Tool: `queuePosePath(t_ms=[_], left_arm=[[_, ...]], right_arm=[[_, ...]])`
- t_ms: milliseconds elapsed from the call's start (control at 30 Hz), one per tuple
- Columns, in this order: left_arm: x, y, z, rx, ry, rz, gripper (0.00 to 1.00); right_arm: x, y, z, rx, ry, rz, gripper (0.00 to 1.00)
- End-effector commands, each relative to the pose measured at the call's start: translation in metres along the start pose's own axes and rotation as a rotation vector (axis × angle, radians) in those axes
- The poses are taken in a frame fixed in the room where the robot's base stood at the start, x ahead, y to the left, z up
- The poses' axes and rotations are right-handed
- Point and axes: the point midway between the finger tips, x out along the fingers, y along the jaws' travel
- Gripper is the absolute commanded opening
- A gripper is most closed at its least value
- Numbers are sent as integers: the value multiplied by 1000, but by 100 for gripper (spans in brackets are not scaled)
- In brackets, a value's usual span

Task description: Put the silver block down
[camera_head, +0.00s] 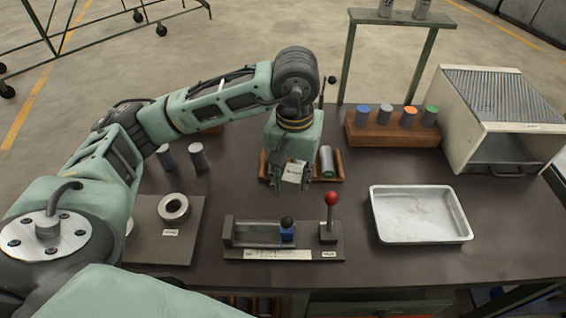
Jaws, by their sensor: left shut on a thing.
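My left gripper (291,184) points straight down over the middle of the dark table, in front of a wooden tray (336,172). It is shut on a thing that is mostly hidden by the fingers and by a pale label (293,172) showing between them. I take this to be the silver block, but its outline is not clear. I cannot tell whether it touches the tray or the table. My right gripper is not in view.
A fixture with a blue slider (287,232) and red-knobbed lever (331,198) stands in front. A white tray (421,238) is at right. A wooden rack (380,136) holds several capped cylinders beside a furnace box (470,150). A ring (174,208) sits left.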

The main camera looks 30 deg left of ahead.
Motion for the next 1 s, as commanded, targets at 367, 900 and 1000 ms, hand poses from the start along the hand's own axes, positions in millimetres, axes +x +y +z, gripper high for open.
queuePosePath(t_ms=[367, 900, 1000], left_arm=[[35, -25, -43, -257, -23, -11, 0], [103, -24, -42, -253, -21, -9, 0], [112, -24, -42, -253, -17, -8, 0]], right_arm=[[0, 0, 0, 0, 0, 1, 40], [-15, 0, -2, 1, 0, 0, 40], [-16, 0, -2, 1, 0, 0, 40]])
